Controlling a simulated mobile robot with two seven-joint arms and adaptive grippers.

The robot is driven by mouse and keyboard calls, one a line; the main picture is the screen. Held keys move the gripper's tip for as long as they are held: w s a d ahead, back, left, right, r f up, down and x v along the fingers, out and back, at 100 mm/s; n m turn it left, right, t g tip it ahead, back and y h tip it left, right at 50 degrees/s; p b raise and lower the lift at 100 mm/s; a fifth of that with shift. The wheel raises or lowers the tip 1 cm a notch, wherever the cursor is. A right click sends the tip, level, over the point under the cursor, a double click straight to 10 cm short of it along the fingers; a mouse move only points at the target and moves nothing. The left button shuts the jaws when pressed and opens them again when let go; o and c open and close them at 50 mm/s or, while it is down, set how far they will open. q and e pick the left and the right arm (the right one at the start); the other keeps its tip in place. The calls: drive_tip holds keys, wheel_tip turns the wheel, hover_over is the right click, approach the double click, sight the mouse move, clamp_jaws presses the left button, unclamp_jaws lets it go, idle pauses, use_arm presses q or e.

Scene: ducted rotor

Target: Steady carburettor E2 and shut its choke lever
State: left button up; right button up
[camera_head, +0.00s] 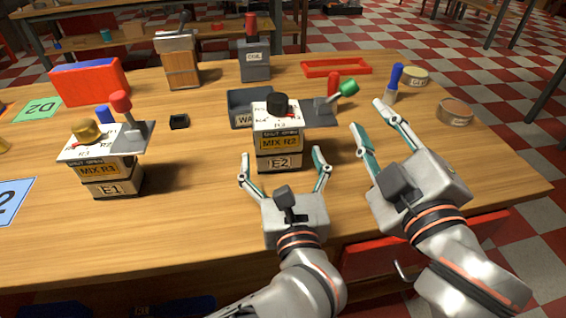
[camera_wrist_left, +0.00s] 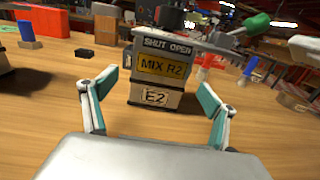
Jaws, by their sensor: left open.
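Carburettor E2 (camera_head: 279,141) stands upright at the table's middle, with a black knob on top and labels "MIX R2" and "E2". It also fills the middle of the left wrist view (camera_wrist_left: 160,68). Its choke lever with a green tip (camera_head: 347,88) sticks out up and to the right; the tip also shows in the left wrist view (camera_wrist_left: 257,20). My left gripper (camera_head: 281,170) is open in front of E2, fingers apart on either side of its lower front, not visibly touching. My right gripper (camera_head: 372,120) is open and empty, right of E2, near and below the green tip.
Carburettor E1 (camera_head: 112,180) stands at left with a red-tipped lever. A grey "WA" tray (camera_head: 240,107) lies behind E2. A blue-handled tool (camera_head: 393,82), round tins (camera_head: 455,112) and a red tray (camera_head: 336,67) are at right and back. The table between E1 and E2 is mostly clear.

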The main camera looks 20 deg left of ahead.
sight(278, 139)
use_arm(q)
drive_tip(key=shift+x, duration=3.2)
drive_tip(key=c, duration=1.4)
drive_tip(key=shift+c, duration=0.2)
